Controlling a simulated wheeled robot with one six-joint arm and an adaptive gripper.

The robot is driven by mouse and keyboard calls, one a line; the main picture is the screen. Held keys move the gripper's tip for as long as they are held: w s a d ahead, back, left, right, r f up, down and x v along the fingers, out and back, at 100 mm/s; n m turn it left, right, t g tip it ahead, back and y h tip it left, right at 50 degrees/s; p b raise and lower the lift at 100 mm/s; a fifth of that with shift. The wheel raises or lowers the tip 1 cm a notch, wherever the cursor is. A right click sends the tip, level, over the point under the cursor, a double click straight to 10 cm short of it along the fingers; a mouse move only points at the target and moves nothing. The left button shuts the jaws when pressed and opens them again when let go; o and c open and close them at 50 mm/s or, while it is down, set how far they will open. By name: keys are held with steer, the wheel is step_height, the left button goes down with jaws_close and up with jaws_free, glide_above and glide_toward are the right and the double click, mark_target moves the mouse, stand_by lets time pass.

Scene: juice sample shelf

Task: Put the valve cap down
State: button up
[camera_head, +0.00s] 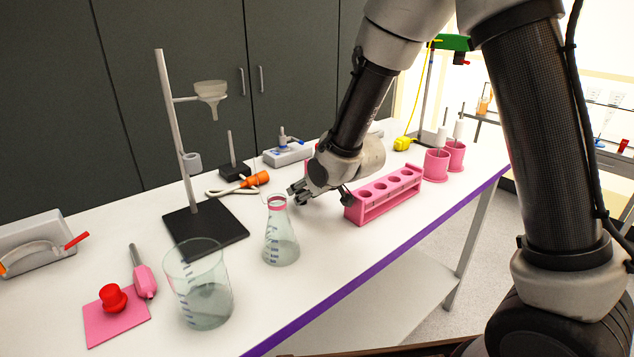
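My gripper (301,192) is low over the bench, just right of the neck of a conical flask (281,244). Its fingers are small and partly hidden by the wrist. I cannot tell whether they are open or shut, and I see no cap between them. A red cap-like piece (112,297) rests on a pink square mat (118,328) at the front left, far from my gripper. I cannot tell for sure that it is the valve cap. The flask stands upright with a pink band at its neck.
A glass beaker (200,290) stands at the front. A stand with a funnel (211,92) has a black base (205,228). A pink tube rack (385,194) is right of my gripper, pink cups (437,165) beyond. An orange-handled tool (254,180) lies behind the flask.

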steer(key=v, duration=1)
steer(key=shift+r, duration=0.3)
steer(key=shift+m+h, duration=0.8)
steer(key=d+r, duration=0.1)
steer(key=d, duration=0.1)
steer(key=s+d+r, duration=0.1)
steer(key=d, duration=0.2)
steer(key=d+r, duration=0.1)
steer(key=d, duration=0.2)
steer(key=shift+s+d+r, duration=0.1)
steer(key=shift+s+r, duration=0.15)
steer(key=shift+r, duration=0.05)
steer(key=s+d+r+m+g+h, duration=0.2)
steer(key=s+d+r, duration=0.1)
steer(key=s+d, duration=0.7)
steer(key=s+d+r+m+g+h, duration=0.1)
steer(key=s+d+r+m, duration=0.2)
steer(key=s+d, duration=0.7)
steer(key=shift+s+r+g+h, duration=0.25)
steer(key=shift+s+g+h, duration=0.15)
steer(key=shift+s, duration=0.65)
